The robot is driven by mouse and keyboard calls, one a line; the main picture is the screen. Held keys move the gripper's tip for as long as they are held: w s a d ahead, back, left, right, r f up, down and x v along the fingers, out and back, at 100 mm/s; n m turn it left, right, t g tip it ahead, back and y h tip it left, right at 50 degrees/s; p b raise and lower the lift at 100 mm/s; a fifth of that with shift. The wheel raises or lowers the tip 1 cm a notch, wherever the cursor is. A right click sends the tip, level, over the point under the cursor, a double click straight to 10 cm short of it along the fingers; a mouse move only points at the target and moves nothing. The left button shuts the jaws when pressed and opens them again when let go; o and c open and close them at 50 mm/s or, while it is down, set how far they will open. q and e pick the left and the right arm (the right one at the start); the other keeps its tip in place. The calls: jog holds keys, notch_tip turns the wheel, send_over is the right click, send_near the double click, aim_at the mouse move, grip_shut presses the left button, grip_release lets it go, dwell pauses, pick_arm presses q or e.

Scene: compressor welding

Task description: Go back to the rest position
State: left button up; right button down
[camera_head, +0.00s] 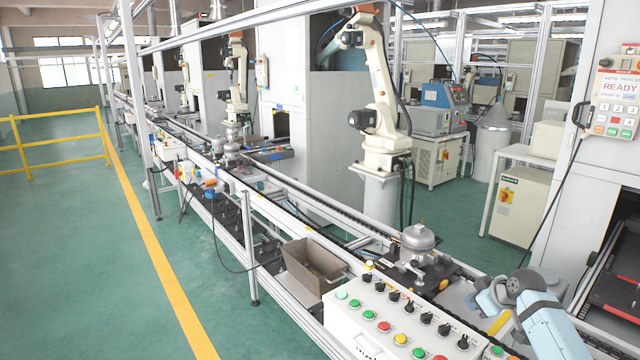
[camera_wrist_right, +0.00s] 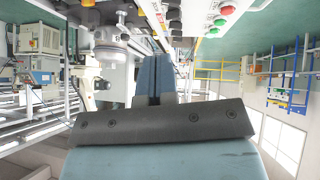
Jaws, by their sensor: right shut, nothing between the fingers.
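My right gripper (camera_wrist_right: 154,75) is shut, its two dark fingers pressed together with nothing between them. In the head view my light-blue right arm is at the lower right, beside the conveyor line and near the button panel. A grey metal compressor (camera_head: 418,241) stands upright on a black carrier plate on the line, left of my arm and apart from it. It also shows in the right wrist view (camera_wrist_right: 117,52), which looks upside down, left of the fingers and apart from them. My left gripper is not in the head view.
A white control box (camera_head: 345,322) with coloured buttons stands at the front. A brown metal bin (camera_head: 313,266) sits behind it. A white welding robot (camera_head: 383,110) stands beyond the conveyor. A teach pendant (camera_head: 615,105) hangs at the right. The green floor at left is clear up to a yellow railing (camera_head: 60,146).

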jog(key=w+d+r+m+t+h, duration=0.2)
jog(key=w+d+r+t+h, duration=0.1)
jog(key=r+t, duration=0.25)
jog(key=w+d+r+m+t+h, duration=0.2)
jog(key=w+d+r+m+t, duration=0.15)
jog(key=r, duration=0.25)
jog(key=s+a+f+n+g+y, duration=0.1)
jog(key=s+a+f, duration=0.6)
jog(key=s+f, duration=0.35)
jog(key=s+a+f+n+g+y, duration=0.1)
jog(key=s+a+f+y, duration=0.1)
jog(key=s+a+f, duration=0.65)
jog(key=s+a+f+g, duration=0.1)
jog(key=s+a+f, duration=0.2)
jog(key=s, duration=0.7)
jog(key=s+a+f+m+g+y, duration=0.1)
jog(key=s+a+f, duration=0.2)
jog(key=s, duration=0.7)
jog(key=s+a+f+g, duration=0.1)
jog(key=s+a+f, duration=0.2)
jog(key=s+f, duration=0.3)
jog(key=s, duration=0.5)
jog(key=shift+f+g+y, duration=0.3)
jog(key=shift+f, duration=0.1)
